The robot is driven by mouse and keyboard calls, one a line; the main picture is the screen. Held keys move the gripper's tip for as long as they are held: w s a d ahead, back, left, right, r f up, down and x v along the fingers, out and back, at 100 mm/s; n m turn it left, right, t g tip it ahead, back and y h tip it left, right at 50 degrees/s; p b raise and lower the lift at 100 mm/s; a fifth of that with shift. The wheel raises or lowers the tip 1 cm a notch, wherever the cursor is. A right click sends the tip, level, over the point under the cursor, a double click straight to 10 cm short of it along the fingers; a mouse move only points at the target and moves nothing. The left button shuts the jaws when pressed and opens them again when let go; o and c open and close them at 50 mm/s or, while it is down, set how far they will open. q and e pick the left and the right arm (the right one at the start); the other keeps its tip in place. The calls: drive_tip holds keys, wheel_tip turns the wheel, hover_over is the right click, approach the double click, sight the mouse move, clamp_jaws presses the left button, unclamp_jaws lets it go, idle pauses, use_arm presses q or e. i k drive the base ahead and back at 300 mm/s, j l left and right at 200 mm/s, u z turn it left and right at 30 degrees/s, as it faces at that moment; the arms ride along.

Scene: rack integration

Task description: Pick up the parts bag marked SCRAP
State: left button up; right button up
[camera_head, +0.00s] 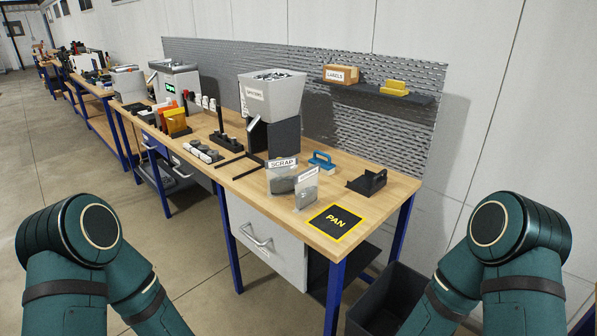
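The parts bag marked SCRAP (281,181) is a clear bag with grey contents and a white label. It stands on the wooden workbench (240,186), near the front edge. A second clear bag (306,190) with a white label stands just to its right and slightly nearer; its label is too small to read. Both my arms show at the lower left and lower right, in front of the bench. Neither gripper is in view.
A grey hopper (271,95) stands behind the bags. A dark bin (388,300) is on the floor below.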

sight(280, 173)
drive_tip(key=i+j+z, duration=0.1)
drive_tip(key=z, duration=0.25)
drive_tip(key=i+j+z, duration=0.1)
drive_tip(key=z, duration=0.25)
drive_tip(key=j+z, duration=0.35)
drive_tip(key=i+j+z, duration=0.15)
drive_tip(key=j, duration=0.3)
drive_tip(key=j+z, duration=0.1)
drive_tip(key=j, duration=0.35)
drive_tip(key=i, duration=0.05)
